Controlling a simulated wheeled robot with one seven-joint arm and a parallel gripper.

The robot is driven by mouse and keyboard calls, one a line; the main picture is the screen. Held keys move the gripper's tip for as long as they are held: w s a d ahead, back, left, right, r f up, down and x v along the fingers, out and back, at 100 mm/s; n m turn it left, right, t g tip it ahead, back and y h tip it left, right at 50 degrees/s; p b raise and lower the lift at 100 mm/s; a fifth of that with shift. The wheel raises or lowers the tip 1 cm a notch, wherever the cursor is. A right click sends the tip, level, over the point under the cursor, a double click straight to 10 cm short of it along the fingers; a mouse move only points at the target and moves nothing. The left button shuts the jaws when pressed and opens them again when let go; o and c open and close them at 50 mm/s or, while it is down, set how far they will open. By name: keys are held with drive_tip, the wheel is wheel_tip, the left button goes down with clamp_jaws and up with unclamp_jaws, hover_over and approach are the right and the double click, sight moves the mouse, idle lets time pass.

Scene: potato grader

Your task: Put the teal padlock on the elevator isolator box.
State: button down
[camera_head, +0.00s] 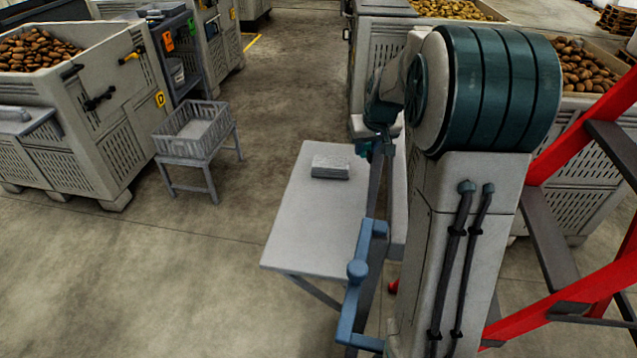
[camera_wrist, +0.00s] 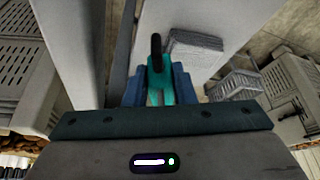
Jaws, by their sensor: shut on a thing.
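My gripper (camera_wrist: 158,84) is shut on the teal padlock (camera_wrist: 157,88), its blue fingers on either side of the teal body. The black shackle (camera_wrist: 156,46) points up in the wrist view, away from my palm. In the head view, a small patch of teal (camera_head: 361,150) shows at the end of my arm, above the far right side of the table; my arm hides most of the gripper there. I cannot make out the elevator isolator box for certain in either view.
A light grey table (camera_head: 305,225) bears a grey stack (camera_head: 331,168). A grey crate (camera_head: 222,128) sits on a stand at the left. Potato bins (camera_head: 88,140) stand behind. A red frame (camera_head: 560,305) is close at the right. The floor left of the table is clear.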

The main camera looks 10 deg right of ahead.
drive_tip(key=shift+a+f, duration=0.2)
drive_tip(key=shift+f, duration=0.15)
drive_tip(key=a+f, duration=0.2)
drive_tip(key=a, duration=0.1)
drive_tip(key=s+a+f, duration=0.1)
drive_tip(key=a+f, duration=0.1)
drive_tip(key=a, duration=0.2)
drive_tip(key=s+a+f, duration=0.1)
drive_tip(key=a+f, duration=0.1)
drive_tip(key=a, duration=0.2)
drive_tip(key=shift+s+f+p, duration=0.2)
drive_tip(key=shift+f+p, duration=0.05)
drive_tip(key=shift+p, duration=0.05)
drive_tip(key=shift+f, duration=2)
drive_tip(key=shift+f, duration=0.1)
drive_tip(key=c, duration=1.2)
unclamp_jaws()
